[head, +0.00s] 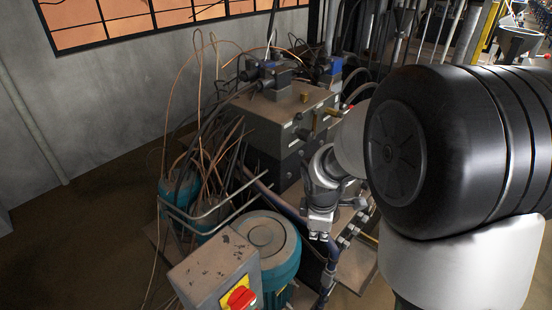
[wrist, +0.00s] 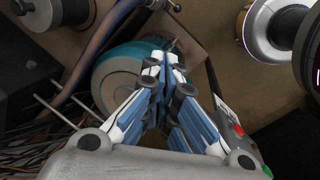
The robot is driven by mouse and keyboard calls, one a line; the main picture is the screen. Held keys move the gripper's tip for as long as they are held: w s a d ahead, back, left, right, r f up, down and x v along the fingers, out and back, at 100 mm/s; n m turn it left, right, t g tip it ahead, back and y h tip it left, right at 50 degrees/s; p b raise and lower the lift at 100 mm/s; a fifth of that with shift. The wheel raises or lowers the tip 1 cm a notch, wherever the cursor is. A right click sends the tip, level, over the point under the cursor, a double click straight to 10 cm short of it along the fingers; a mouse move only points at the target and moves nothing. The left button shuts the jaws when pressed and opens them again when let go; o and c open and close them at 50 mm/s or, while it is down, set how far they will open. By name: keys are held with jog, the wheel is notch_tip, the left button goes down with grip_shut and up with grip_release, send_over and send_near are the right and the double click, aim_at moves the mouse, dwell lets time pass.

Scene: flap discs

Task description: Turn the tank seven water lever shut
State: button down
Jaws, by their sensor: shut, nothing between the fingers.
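My gripper (head: 319,232) points down beside the dark hydraulic unit (head: 285,112) in the head view. In the wrist view my gripper (wrist: 167,62) has its blue and white fingers together, with nothing between them. The fingertips appear in front of a teal cylindrical part (wrist: 118,75), and I cannot tell the gap. I cannot make out a lever marked for tank seven in either view. A small red handle or fitting (head: 346,107) shows on the right of the unit, partly behind my arm.
A grey switch box (head: 213,268) with a red knob on yellow stands in front of a teal motor (head: 268,240). Loose copper pipes and cables (head: 205,150) rise at the unit's left. Open floor (head: 100,235) lies further left, by the wall.

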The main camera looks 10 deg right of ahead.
jog(key=d+f+n+g, duration=0.1)
jog(key=f+n, duration=0.3)
jog(key=f, duration=1)
jog(key=d+f+n, duration=0.2)
jog(key=f+n, duration=0.2)
jog(key=f, duration=1)
jog(key=d+f+n+g+b, duration=0.1)
jog(key=f+n, duration=0.3)
jog(key=f, duration=1)
jog(key=shift+d+f+n+g+y, duration=0.25)
jog(key=shift+d+n+g+y, duration=0.05)
jog(key=shift+d, duration=0.35)
jog(key=shift+f, duration=0.1)
